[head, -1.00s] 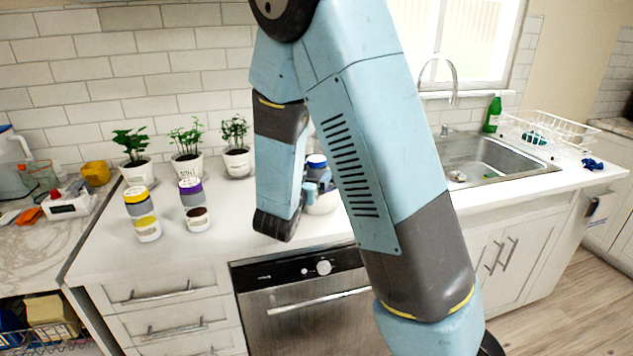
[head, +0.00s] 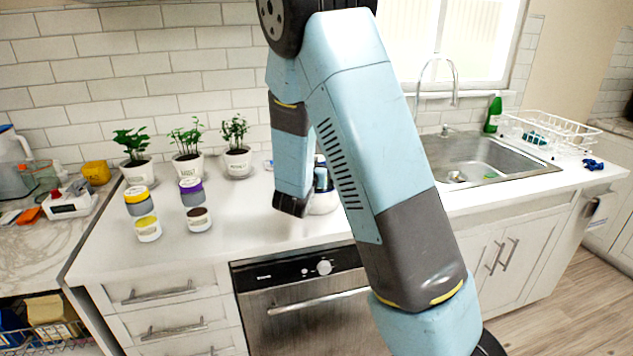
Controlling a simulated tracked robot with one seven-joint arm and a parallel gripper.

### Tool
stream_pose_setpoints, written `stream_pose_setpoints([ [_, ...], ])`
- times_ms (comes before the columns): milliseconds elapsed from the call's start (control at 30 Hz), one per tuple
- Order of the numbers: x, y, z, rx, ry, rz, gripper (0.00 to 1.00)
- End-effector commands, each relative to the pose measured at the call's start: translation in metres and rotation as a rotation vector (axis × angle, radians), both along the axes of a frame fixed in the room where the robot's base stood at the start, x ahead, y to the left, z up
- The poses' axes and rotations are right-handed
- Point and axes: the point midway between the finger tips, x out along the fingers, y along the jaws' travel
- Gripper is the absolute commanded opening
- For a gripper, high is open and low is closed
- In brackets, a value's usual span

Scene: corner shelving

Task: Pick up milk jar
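No jar label can be read, so I cannot tell which one is the milk jar. A yellow-lidded jar (head: 139,207) stands on the left of the counter, with a yellow-topped white tub (head: 148,229) in front. A purple-lidded jar (head: 191,197) stands to its right, with a dark-topped white tub (head: 199,220) in front. A blue-lidded item (head: 320,160) shows in part behind my arm, above a white bowl (head: 323,206). My gripper (head: 320,180) is close to that item, mostly hidden by my arm. Its fingers' opening and any contact are hidden.
Three potted plants, including the middle one (head: 188,165), line the tiled wall. A sink (head: 480,160) and a white dish rack (head: 550,132) are to the right. The counter (head: 240,215) is clear between the tubs and my arm.

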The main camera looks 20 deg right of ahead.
Motion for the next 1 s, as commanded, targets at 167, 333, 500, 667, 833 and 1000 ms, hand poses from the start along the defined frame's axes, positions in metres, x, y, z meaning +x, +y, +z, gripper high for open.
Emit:
stream_pose_setpoints([
  [167, -0.0002, -0.0002, 0.0000, 0.000, 0.000, 0.000, 0.89],
  [333, -0.0004, -0.0003, 0.0000, 0.000, 0.000, -0.001, 0.72],
  [500, -0.0004, -0.0003, 0.0000, 0.000, 0.000, -0.001, 0.56],
  [667, -0.0005, -0.0004, 0.0000, 0.000, 0.000, -0.001, 0.41],
  [833, -0.0004, -0.0004, 0.0003, 0.000, 0.000, -0.001, 0.26],
  [1000, -0.0004, -0.0004, 0.0003, 0.000, 0.000, -0.001, 0.20],
])
